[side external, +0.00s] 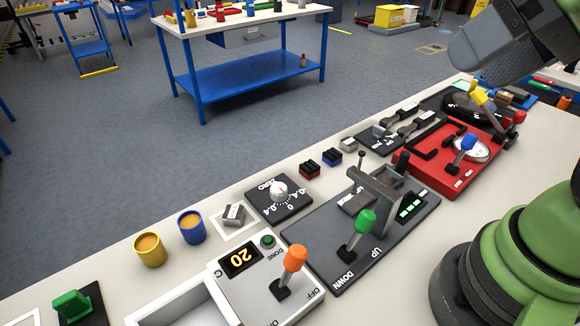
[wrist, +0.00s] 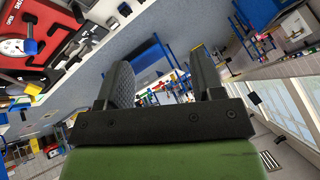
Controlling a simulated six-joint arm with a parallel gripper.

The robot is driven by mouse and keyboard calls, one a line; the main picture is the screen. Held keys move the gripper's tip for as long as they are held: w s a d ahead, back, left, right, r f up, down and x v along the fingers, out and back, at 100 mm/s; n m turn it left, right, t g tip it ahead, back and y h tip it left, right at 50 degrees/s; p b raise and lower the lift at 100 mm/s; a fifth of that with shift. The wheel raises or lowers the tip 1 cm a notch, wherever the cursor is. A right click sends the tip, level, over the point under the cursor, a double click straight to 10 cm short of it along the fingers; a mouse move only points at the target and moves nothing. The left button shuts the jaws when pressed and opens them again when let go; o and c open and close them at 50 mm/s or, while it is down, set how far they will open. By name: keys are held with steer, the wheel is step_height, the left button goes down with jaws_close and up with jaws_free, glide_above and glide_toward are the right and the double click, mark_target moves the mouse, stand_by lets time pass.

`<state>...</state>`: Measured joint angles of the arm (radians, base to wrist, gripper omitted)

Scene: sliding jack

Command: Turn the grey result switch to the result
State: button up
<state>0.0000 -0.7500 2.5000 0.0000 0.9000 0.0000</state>
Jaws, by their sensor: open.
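A round pale grey knob (side external: 279,191) sits on a dark square plate (side external: 292,207) left of the middle in the side view. Lettering like ZERO and figures like 0.4 ring it, and it has a small red mark. I cannot tell whether this knob is the result switch, and I see no label reading result. My gripper (wrist: 163,80) shows in the wrist view with its two dark fingers apart and nothing between them. In the side view my arm comes in at the upper right, far from the knob, and the fingertips are not clear.
A dark panel with a green-handled lever (side external: 363,222) and a grey frame (side external: 376,188) stands right of the knob. A white box with an orange-handled lever (side external: 295,258) is in front. Yellow (side external: 150,256) and blue (side external: 191,233) cups stand left. A red board (side external: 430,178) lies right.

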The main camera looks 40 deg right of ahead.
steer(key=shift+c, duration=0.4)
stand_by(0.5)
steer(key=c, duration=0.3)
steer(key=m+g+h, duration=0.2)
steer(key=m+g, duration=0.1)
steer(key=m, duration=2.9)
glide_above(380, 127)
steer(key=s, duration=0.4)
step_height(380, 127, down, 20)
steer(key=x, duration=0.9)
steer(key=shift+w+f, duration=0.2)
steer(key=shift+f, duration=0.1)
